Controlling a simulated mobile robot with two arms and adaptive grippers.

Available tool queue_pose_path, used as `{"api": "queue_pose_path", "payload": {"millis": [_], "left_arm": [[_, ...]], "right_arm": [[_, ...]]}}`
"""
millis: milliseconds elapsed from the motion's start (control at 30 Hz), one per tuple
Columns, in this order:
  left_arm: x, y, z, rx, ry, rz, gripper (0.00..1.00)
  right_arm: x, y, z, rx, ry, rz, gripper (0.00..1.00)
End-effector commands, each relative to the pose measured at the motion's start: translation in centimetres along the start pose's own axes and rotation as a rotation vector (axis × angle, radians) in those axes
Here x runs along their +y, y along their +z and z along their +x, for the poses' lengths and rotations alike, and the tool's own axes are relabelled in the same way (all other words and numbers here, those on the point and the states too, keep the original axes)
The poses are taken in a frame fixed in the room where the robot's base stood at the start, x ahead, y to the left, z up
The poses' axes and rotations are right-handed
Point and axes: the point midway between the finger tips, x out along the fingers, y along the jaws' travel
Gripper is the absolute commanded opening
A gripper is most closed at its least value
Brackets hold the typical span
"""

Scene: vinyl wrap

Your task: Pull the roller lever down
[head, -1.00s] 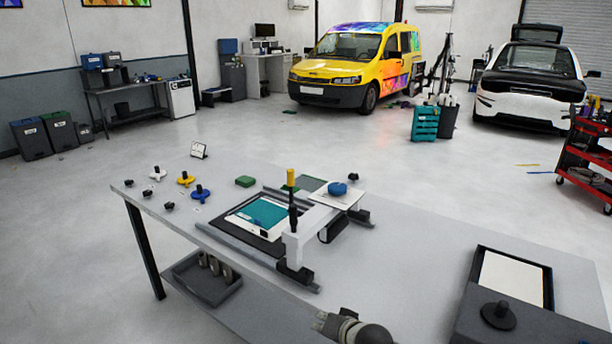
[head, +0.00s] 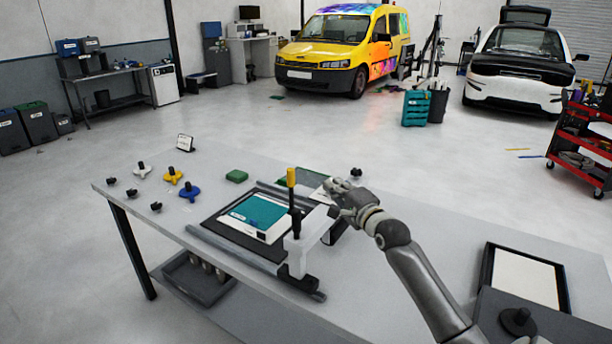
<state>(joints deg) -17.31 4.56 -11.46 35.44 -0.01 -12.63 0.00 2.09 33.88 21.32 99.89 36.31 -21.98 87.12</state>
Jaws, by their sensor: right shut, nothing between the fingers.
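The roller lever (head: 292,190) stands upright on the near end of the white roller bridge (head: 298,254). It has a yellow grip on a black rod. The bridge spans a press bed (head: 226,239) that bears a teal and white panel (head: 258,212). My right gripper (head: 334,185) is over the far part of the bridge, to the right of the lever's grip. It is shut and apart from the lever in the picture. My right arm hides part of the bridge. My left gripper is out of view.
Yellow (head: 172,176), blue (head: 190,192) and white knobs stand at the table's left with several small black ones. A black tray with a white sheet (head: 527,279) is at right. The table between is clear.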

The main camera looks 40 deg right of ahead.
Motion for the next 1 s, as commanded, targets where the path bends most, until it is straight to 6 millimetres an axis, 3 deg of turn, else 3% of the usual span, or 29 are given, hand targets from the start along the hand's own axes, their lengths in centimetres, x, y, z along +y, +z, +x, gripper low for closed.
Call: {"api": "queue_pose_path", "payload": {"millis": [267, 567, 867, 1000], "left_arm": [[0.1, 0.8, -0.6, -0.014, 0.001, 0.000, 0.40], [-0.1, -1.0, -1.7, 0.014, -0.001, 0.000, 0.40], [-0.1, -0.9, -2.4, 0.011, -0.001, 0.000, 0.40], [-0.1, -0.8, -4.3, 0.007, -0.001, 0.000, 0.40]], "right_arm": [[-0.1, 0.0, 1.8, -0.001, 0.001, -0.001, 0.00], [-0.2, 0.1, 6.3, -0.001, 0.001, -0.002, 0.00], [-0.2, -0.1, 10.2, 0.001, 0.001, -0.003, 0.00], [-0.3, 2.0, 9.4, -0.002, 0.003, 0.002, 0.00]]}}
